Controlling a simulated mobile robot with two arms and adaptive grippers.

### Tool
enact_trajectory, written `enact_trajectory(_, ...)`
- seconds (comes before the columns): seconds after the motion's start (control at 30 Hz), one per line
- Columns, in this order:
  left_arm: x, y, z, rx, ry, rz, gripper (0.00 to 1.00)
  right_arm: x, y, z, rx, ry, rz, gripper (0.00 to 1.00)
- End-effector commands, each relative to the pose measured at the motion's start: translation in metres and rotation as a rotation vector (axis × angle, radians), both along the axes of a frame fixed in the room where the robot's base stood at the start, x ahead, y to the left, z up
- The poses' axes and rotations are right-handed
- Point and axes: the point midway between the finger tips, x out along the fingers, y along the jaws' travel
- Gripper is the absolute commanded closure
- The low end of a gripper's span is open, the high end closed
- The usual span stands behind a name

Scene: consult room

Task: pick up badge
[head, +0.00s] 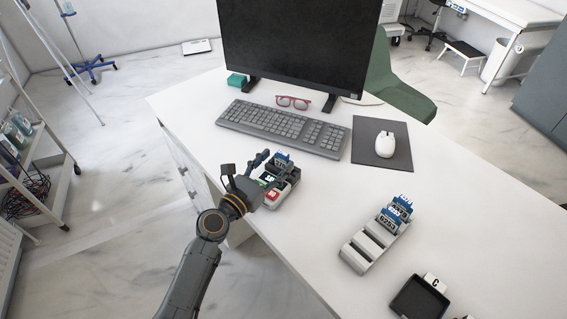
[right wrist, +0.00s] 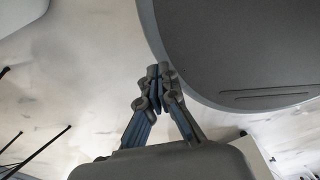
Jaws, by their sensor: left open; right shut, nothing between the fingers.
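A small dark and light rack (head: 291,186) stands on the desk near its left edge. A blue-and-white badge (head: 283,160) stands upright at its far end; green and red pieces show nearer. My left gripper (head: 246,164) is open just left of this rack, and its hand partly covers the rack's left side. I cannot tell whether a finger touches it. A second, pale rack (head: 360,257) holds blue-and-white badges (head: 390,219) upright at its far end; its nearer slots look empty. In the right wrist view, my right gripper (right wrist: 159,72) is shut and empty, away from the badges.
The white desk (head: 325,195) is clear between the two racks. A keyboard (head: 284,128), red glasses (head: 293,102), a monitor (head: 298,45) and a white mouse (head: 386,145) on a dark pad (head: 362,151) are farther back. A black tray (head: 418,300) marked C is at the lower right.

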Motion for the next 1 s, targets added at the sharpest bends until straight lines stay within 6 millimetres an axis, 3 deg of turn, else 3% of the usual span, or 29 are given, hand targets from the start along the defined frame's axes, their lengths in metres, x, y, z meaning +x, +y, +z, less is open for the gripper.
enact_trajectory(0.3, 0.037, -0.022, -0.005, -0.001, -0.001, 0.0, 0.42, 0.016, 0.002, -0.007, 0.004, -0.026, 0.0, 1.0)
enact_trajectory(0.57, 0.038, -0.024, -0.005, 0.0, 0.0, 0.0, 0.42, 0.016, 0.002, -0.006, 0.003, -0.025, 0.0, 1.0)
enact_trajectory(0.77, 0.038, -0.024, -0.005, 0.0, 0.0, 0.0, 0.78, 0.014, 0.001, -0.006, 0.002, -0.022, 0.0, 1.0)
enact_trajectory(1.0, 0.038, -0.024, -0.006, 0.001, 0.001, 0.0, 0.78, 0.013, -0.003, -0.007, -0.003, -0.02, 0.001, 1.0)
